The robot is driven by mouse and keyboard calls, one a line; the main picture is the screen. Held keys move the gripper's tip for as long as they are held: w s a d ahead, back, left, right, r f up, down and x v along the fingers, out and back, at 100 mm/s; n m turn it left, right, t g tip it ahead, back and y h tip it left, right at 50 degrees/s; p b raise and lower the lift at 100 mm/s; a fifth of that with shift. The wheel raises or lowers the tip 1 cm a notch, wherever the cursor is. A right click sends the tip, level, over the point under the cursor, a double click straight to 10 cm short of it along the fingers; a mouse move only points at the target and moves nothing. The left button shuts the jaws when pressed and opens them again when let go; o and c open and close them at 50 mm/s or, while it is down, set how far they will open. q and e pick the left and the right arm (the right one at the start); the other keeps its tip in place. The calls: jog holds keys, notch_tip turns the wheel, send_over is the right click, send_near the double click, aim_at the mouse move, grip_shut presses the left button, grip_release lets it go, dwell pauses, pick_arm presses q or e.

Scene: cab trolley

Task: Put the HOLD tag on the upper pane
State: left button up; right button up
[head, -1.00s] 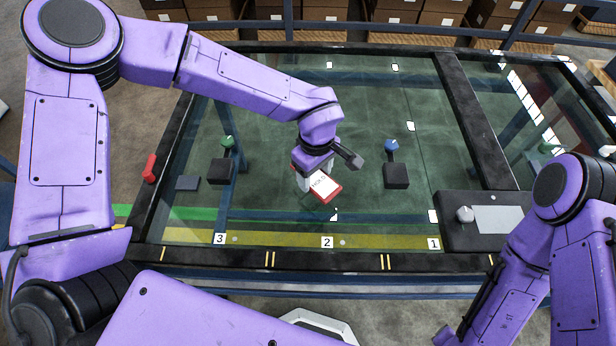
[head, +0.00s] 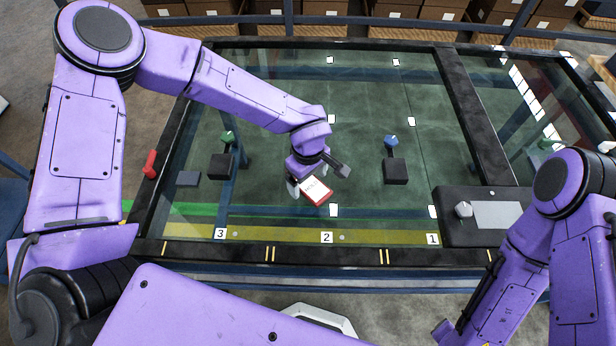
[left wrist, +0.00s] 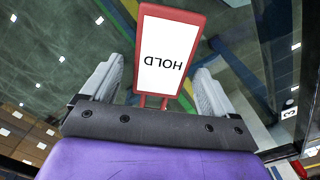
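The HOLD tag (head: 316,190) is a white card with a red border, over the front middle of the large glass pane (head: 285,100). In the left wrist view the tag (left wrist: 168,55) shows its lettering upside down, with two short red prongs toward my gripper. My left gripper (head: 305,190) is open, with its grey fingers spread. In the left wrist view its fingers (left wrist: 160,85) stand on either side of the tag, with gaps between. I cannot tell whether the tag touches the glass. My right gripper is out of view; only its arm shows at the right.
A black suction-like block with a green knob (head: 221,165) stands left, another with a blue knob (head: 396,170) stands right. A red handle (head: 150,164) is on the left frame edge. A black panel with a grey plate (head: 498,214) lies at right. Numbered labels run along the front.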

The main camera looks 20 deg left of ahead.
aim_at(308, 183)
pick_arm(q)
notch_tip(308, 183, up, 12)
jog(key=shift+r, duration=0.15)
dwell(0.3)
